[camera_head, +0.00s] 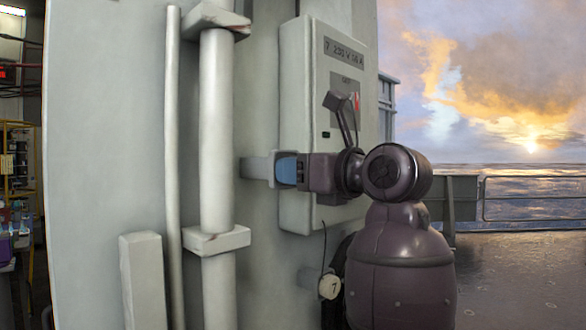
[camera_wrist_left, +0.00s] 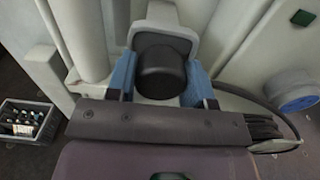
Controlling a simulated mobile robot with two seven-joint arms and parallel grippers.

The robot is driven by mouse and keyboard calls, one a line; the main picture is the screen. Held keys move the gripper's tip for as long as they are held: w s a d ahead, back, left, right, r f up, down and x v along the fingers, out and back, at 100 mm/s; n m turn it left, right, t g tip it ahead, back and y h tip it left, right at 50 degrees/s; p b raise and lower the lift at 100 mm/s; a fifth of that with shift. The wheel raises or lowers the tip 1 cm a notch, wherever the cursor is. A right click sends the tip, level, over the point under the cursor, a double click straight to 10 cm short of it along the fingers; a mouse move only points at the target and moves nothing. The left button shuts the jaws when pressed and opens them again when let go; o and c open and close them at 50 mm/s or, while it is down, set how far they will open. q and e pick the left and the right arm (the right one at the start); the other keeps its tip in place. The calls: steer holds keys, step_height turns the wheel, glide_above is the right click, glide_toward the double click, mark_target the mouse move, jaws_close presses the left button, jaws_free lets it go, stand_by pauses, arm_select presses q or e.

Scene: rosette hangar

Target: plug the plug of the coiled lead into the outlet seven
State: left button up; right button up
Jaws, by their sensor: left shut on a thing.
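My left gripper (camera_head: 286,168) has blue fingers. It is at the grey outlet (camera_head: 257,167) beside the box marked 7 (camera_head: 322,75). In the left wrist view the fingers (camera_wrist_left: 162,85) are shut on the black round plug (camera_wrist_left: 162,72). The plug lines up with the grey outlet, whose raised flap (camera_wrist_left: 183,30) stands behind it. I cannot tell how deep the plug sits in it. The dark lead (camera_wrist_left: 262,105) curves round at the right, with several strands bunched beside the gripper. My right gripper is not in view.
A lever switch (camera_head: 343,108) projects from the box front. A vertical pipe (camera_head: 216,130) stands left of the outlet. A blue round fitting (camera_wrist_left: 297,92) and a crate of bottles (camera_wrist_left: 27,119) show in the wrist view. Open deck lies right.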

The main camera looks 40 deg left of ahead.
arm_select(q)
steer(key=d, duration=0.5)
steer(key=shift+s+d, duration=0.25)
steer(key=shift+d, duration=0.05)
stand_by(0.9)
steer(key=shift+f, duration=0.1)
stand_by(0.3)
